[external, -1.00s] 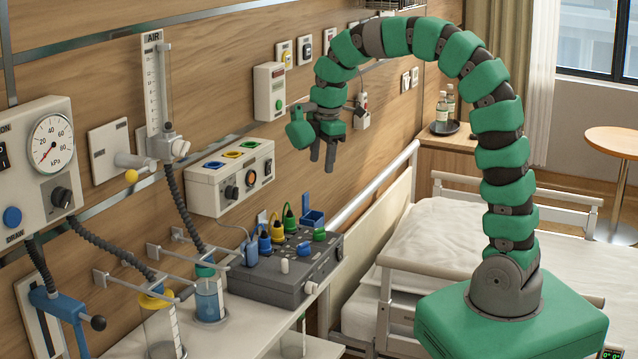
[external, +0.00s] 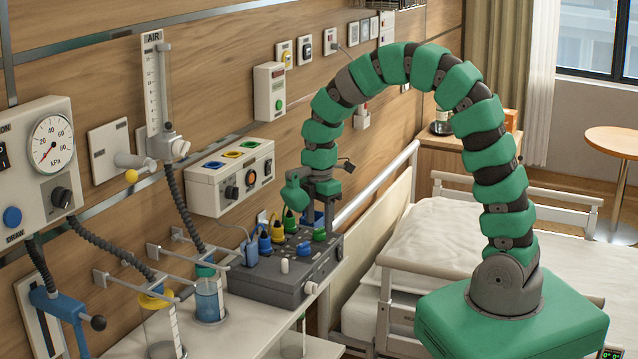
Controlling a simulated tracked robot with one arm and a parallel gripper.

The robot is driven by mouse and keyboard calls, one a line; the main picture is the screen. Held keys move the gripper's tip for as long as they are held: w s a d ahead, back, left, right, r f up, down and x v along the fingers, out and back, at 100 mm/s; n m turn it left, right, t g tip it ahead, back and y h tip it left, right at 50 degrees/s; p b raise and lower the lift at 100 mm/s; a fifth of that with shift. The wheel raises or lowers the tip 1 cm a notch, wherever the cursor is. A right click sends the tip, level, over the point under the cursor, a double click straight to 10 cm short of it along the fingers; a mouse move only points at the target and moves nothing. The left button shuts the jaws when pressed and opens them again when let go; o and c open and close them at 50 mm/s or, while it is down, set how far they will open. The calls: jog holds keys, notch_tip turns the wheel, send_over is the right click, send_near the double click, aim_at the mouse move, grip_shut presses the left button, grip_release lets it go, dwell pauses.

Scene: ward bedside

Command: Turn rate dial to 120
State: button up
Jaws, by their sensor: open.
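A grey box-shaped device (external: 275,285) stands on the white shelf by the wall. Its top carries a blue knob (external: 304,248), a green knob (external: 319,235) and a white knob (external: 284,266), and a pale round dial (external: 311,288) sits on its front side. No labels or numbers on it are readable, so I cannot tell which is the rate dial or its setting. My gripper (external: 314,218) is open and empty, pointing down over the back right of the device, near the green knob. I cannot tell whether its fingers touch anything.
Yellow, blue and green plugs (external: 277,230) stand upright along the device's back edge, close to my gripper. Left are a jar with blue liquid (external: 209,295) and a clear jar with a yellow lid (external: 160,325). A wall box with knobs (external: 230,180) is behind. The bed rail (external: 375,185) is at right.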

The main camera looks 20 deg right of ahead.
aim_at(319, 233)
jog(key=shift+f, duration=1.1)
jog(key=c, duration=1)
jog(key=shift+o, duration=0.2)
